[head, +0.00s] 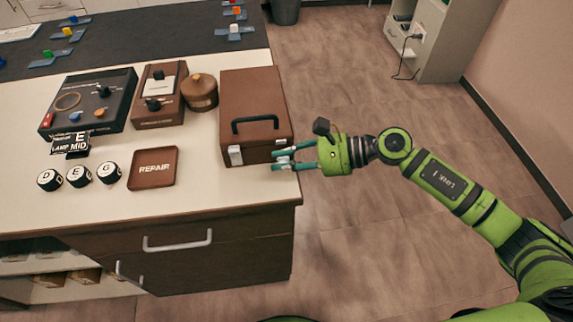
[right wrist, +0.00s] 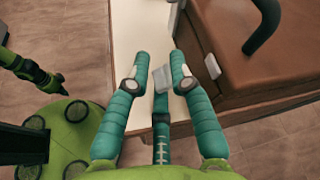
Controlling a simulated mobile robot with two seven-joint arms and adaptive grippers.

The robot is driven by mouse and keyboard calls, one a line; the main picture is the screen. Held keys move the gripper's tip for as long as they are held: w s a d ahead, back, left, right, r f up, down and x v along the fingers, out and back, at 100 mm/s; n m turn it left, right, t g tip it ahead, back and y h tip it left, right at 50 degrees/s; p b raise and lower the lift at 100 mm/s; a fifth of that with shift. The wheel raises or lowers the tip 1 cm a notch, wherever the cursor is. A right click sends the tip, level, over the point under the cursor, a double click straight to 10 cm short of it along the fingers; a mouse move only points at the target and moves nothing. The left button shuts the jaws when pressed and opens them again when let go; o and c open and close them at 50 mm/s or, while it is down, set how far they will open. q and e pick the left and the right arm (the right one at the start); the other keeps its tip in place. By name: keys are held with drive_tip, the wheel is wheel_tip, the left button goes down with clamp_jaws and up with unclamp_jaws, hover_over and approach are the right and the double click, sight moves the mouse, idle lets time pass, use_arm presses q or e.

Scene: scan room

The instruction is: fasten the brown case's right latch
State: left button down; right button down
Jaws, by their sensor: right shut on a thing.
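The brown case (head: 258,92) stands closed on the white counter near its right end, with a dark handle (head: 255,122) and a silver left latch (head: 235,155) on its front. In the right wrist view, a pale metal plate (right wrist: 212,66) sits on the case's front. My right gripper (head: 281,160) reaches in from the right to the front right corner. Its teal fingers are shut on a small grey flap (right wrist: 161,78), which appears to be the right latch, standing out from the case. The fingers hide much of this latch in the head view.
A REPAIR tray (head: 154,182), a round brown tin (head: 200,103), a brown box (head: 160,112) and a dark panel (head: 104,125) lie left of the case. Several lettered knobs (head: 79,177) stand further left. The counter (head: 230,190) is clear before the case; floor is open on the right.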

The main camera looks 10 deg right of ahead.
drive_tip(key=shift+w+r+m+g+b, duration=0.55)
drive_tip(key=shift+w+m+g, duration=0.1)
drive_tip(key=shift+m, duration=0.45)
